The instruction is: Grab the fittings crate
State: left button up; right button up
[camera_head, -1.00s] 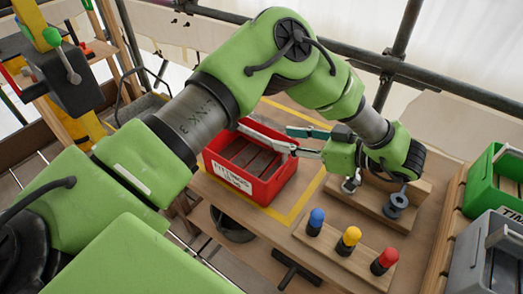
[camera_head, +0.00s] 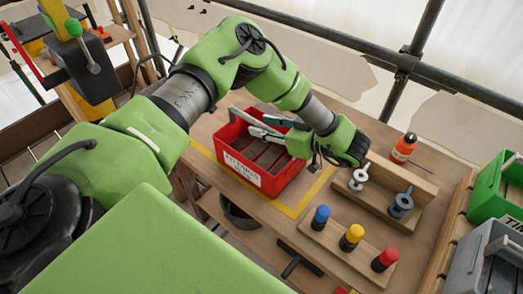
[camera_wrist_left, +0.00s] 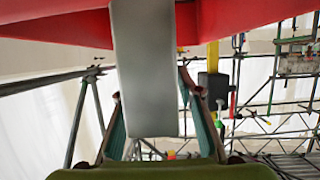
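The red fittings crate (camera_head: 237,160) sits on the wooden workbench inside a yellow outline, with a white label on its near side. Its grey handle bar (camera_head: 239,115) runs across the top. My left gripper (camera_head: 260,125) reaches in from the right over the crate, its two teal-padded fingers spread at the handle. In the left wrist view the grey handle (camera_wrist_left: 145,75) stands between the spread fingers (camera_wrist_left: 158,110), with red crate wall (camera_wrist_left: 60,30) above. Whether the fingers touch the handle cannot be told. My right gripper is not in view.
A wooden block with blue, yellow and red pegs (camera_head: 350,238) lies in front. A wooden rack with metal eye fittings (camera_head: 400,205) and an orange bottle (camera_head: 404,147) stand to the right. Green (camera_head: 490,195) and grey (camera_head: 485,255) crates are at the right edge.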

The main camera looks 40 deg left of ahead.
pick_arm(q)
jog(key=shift+x, duration=0.8)
jog(key=shift+d, duration=0.1)
grip_shut()
jog(key=shift+w+r, duration=0.1)
jog(key=shift+r, duration=0.05)
